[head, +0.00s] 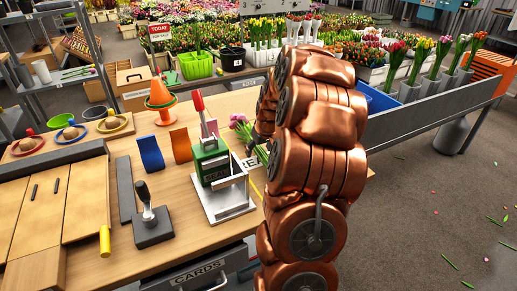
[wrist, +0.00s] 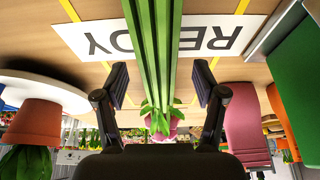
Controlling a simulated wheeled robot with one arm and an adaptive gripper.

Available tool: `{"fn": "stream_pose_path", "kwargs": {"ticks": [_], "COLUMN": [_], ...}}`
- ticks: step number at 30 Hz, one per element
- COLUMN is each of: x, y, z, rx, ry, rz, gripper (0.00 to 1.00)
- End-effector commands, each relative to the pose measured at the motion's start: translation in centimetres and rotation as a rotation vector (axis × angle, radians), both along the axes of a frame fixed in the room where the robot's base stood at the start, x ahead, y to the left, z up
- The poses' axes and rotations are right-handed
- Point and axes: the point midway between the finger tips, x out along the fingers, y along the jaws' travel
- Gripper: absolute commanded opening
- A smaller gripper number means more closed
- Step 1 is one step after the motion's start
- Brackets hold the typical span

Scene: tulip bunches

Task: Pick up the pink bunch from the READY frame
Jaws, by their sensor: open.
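The pink bunch (head: 240,127) shows in the head view just left of my copper arm, its green stems partly hidden by the arm. In the wrist view, which looks upside down, its long green stems (wrist: 157,50) run down the middle to pink heads (wrist: 172,122). The stems cross the white READY card (wrist: 90,40); part of that card (head: 250,163) shows in the head view beside the arm. My gripper (wrist: 160,85) is open, with one dark finger on each side of the stems and a gap on both sides. In the head view my arm mostly hides it.
A green stamp device on a metal stand (head: 212,165) stands close left of the bunch. Blue (head: 151,153) and orange (head: 181,145) pieces, an orange cone (head: 160,97) and a grey-handled block (head: 152,225) are further left. A blue-grey trough of tulips (head: 430,103) lies right.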

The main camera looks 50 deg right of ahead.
Motion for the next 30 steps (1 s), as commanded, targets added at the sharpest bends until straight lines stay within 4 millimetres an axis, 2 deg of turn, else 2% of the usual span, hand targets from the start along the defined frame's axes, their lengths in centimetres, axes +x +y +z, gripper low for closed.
{"fn": "stream_pose_path", "kwargs": {"ticks": [4, 12, 30], "x": [0.43, 0.43, 0.42], "y": [-0.22, -0.35, -0.34], "z": [-1.26, -1.43, -1.4], "rx": [0.001, 0.0, 0.0], "ry": [0.001, -0.001, 0.0], "rz": [-0.002, -0.003, -0.003], "gripper": [0.7, 0.68, 0.06]}}
